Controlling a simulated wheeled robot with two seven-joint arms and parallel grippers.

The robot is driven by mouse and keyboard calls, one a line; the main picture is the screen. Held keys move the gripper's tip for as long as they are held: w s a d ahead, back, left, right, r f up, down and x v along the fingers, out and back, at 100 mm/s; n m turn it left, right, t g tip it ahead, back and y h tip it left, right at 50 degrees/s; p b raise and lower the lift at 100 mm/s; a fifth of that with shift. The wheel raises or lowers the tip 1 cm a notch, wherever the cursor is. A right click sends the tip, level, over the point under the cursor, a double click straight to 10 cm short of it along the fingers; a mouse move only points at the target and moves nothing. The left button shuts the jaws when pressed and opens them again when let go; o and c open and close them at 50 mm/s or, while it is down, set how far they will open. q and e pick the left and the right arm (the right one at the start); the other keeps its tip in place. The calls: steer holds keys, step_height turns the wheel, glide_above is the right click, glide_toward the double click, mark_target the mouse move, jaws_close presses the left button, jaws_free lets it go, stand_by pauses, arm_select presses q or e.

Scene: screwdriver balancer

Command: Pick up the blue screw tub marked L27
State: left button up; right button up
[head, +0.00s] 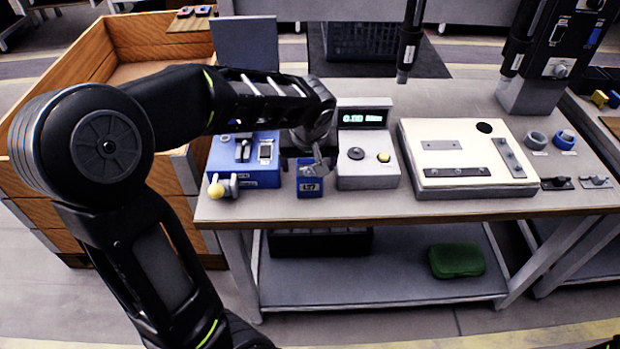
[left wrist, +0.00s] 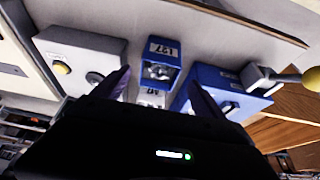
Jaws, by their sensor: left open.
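The blue screw tub marked L27 (head: 309,186) stands near the front edge of the table, between a blue box and a grey unit. It also shows in the left wrist view (left wrist: 160,50), with its label and metal screws inside. My left gripper (head: 318,160) is above and slightly behind the tub in the head view, pointing down. In the left wrist view its two fingers (left wrist: 158,90) are apart, with the tub beyond and between them. The gripper holds nothing. The tub's upper part is partly hidden by the gripper in the head view. My right gripper is not in view.
The blue box (head: 243,176) with a yellow-knobbed lever stands close left of the tub. The grey unit (head: 368,174) with a lit display stands close right. A white board (head: 465,178) lies further right. A hanging black tool (head: 409,45) is above the table.

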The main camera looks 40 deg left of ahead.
mark_target(309, 172)
arm_select(q)
steer(key=shift+x, duration=0.85)
steer(key=shift+p+x, duration=0.45)
steer(key=shift+x, duration=2.2)
steer(key=shift+w+r, duration=0.15)
steer(key=shift+w, duration=0.05)
steer(key=shift+c, duration=0.5)
steer(key=c, duration=1.6)
step_height(309, 172, up, 10)
steer(key=shift+r, duration=0.1)
